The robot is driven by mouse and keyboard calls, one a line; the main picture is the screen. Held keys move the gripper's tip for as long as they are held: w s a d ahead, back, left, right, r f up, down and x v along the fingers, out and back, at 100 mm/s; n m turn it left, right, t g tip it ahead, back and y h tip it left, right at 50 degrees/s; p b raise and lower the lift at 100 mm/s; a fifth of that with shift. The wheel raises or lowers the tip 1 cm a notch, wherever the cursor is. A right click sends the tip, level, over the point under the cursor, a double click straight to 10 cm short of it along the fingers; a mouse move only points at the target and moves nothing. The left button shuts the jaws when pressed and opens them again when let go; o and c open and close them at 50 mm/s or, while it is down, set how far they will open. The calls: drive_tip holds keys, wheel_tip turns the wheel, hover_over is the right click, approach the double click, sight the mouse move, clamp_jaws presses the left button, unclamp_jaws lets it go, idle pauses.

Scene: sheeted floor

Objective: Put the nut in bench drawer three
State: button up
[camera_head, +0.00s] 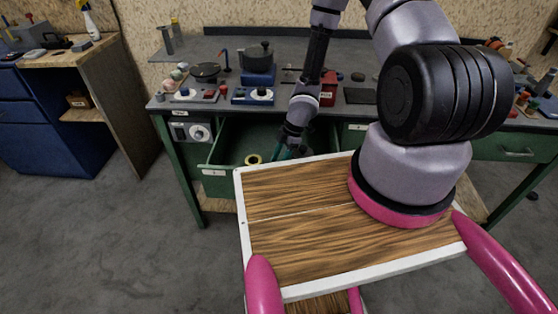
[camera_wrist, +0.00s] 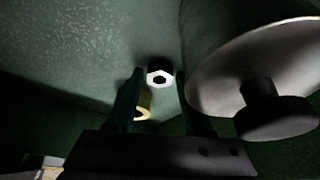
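A green bench drawer (camera_head: 216,172) stands pulled out at the left of the bench; the number on its label is too small to read surely. My gripper (camera_head: 288,153) reaches down into it, its tips partly hidden behind my tray. In the wrist view, my gripper (camera_wrist: 158,88) has its two dark fingers apart. A pale hex nut (camera_wrist: 160,75) with a dark hole shows between and just beyond the fingertips, with narrow gaps visible at its sides. I cannot tell whether it rests on the drawer floor. The nut cannot be made out in the head view.
A large grey round object with a knob (camera_wrist: 262,75) is close on the right in the wrist view. Pots and small parts crowd the bench top (camera_head: 200,102).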

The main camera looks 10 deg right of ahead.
drive_tip(key=shift+r, duration=0.1)
drive_tip(key=shift+v, duration=2.2)
drive_tip(key=v, duration=0.7)
drive_tip(key=shift+d+r, duration=0.2)
drive_tip(key=shift+r, duration=0.05)
